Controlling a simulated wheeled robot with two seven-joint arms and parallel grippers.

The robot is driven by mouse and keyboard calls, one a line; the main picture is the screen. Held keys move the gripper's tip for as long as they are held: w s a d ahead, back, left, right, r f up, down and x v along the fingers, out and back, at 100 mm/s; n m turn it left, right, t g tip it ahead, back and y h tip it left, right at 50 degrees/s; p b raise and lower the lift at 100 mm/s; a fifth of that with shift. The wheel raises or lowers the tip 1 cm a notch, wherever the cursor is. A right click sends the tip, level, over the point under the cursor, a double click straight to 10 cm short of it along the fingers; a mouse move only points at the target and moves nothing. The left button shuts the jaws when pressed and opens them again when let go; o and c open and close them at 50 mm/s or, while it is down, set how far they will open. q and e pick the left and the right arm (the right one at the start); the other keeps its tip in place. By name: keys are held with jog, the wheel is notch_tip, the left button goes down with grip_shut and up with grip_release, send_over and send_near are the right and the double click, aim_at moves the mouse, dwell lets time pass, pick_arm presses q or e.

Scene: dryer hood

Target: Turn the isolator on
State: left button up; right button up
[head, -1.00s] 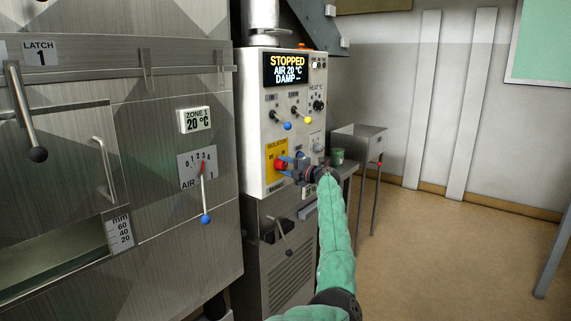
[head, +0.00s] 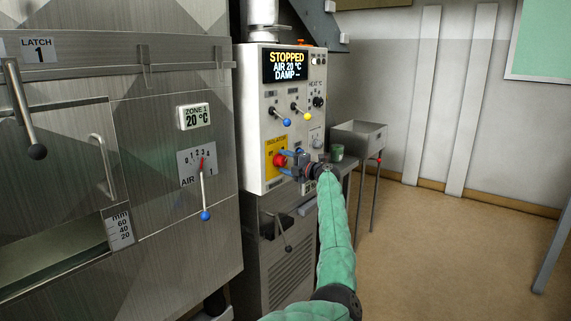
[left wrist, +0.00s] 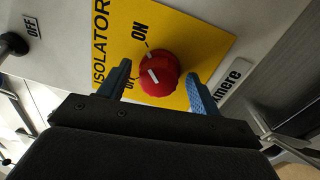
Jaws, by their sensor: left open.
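The isolator is a red rotary knob (left wrist: 159,73) on a yellow plate (left wrist: 190,35) marked ISOLATOR, with ON and OFF labels. In the head view the red knob (head: 280,160) is on the lower front of the white control panel. My left gripper (left wrist: 160,85) is open, with one blue finger on each side of the knob; gaps show between the fingers and the knob. The same gripper shows in the head view (head: 287,161), in front of the yellow plate. My right gripper is not in view.
The display (head: 287,67) reads STOPPED, AIR 20 °C. A black-ended lever (head: 288,240) hangs below the panel. A metal basin (head: 358,138) stands to the right.

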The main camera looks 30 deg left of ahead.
pick_arm(q)
jog(key=shift+d+f, duration=0.15)
jog(key=shift+d, duration=0.25)
jog(key=d+b, duration=0.1)
jog(key=d, duration=0.6)
jog(key=shift+s, duration=0.3)
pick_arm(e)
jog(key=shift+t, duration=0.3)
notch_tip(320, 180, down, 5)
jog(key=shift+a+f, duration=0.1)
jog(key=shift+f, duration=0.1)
pick_arm(q)
jog(key=shift+f, duration=0.1)
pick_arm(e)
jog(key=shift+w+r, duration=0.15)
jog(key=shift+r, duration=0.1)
